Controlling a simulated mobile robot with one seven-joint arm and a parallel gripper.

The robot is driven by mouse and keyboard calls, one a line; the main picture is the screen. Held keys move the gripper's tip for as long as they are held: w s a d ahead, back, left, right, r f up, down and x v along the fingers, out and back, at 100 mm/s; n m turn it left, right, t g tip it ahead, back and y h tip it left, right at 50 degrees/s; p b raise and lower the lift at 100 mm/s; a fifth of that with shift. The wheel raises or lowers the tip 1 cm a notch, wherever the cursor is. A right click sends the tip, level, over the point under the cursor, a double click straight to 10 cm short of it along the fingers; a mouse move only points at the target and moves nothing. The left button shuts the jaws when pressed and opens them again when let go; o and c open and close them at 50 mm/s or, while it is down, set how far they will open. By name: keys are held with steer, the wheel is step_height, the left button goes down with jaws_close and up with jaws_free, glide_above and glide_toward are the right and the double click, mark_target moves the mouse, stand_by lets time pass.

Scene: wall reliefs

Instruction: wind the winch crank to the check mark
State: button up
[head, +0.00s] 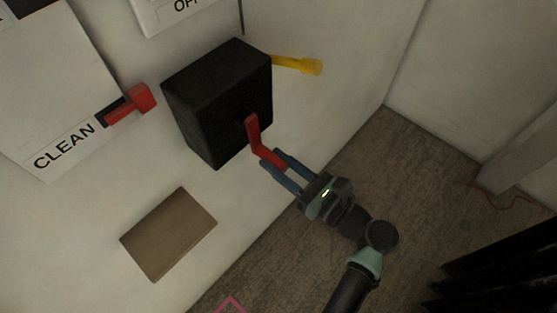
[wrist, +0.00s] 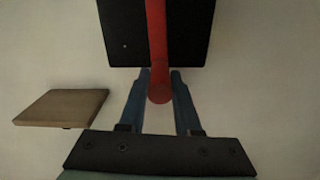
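The winch is a black box (head: 207,112) on the pale wall, with a red crank (head: 254,134) on its side face. The crank arm hangs down from its hub and its grip sticks out toward my gripper. My gripper (head: 271,160) has its two blue fingers on either side of the red grip, seemingly touching it. In the wrist view the round end of the red crank (wrist: 160,92) sits between the fingertips (wrist: 160,74), with the black box (wrist: 120,32) behind. I cannot make out a check mark in either view.
A yellow lever (head: 298,65) sticks out beyond the box. A red-handled switch (head: 132,103) by a CLEAN label (head: 64,147) is to the left. A brown block (head: 168,234) is on the wall below, also in the wrist view (wrist: 62,107).

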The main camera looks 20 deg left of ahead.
jaws_close()
steer(key=shift+w, duration=0.15)
stand_by(1.0)
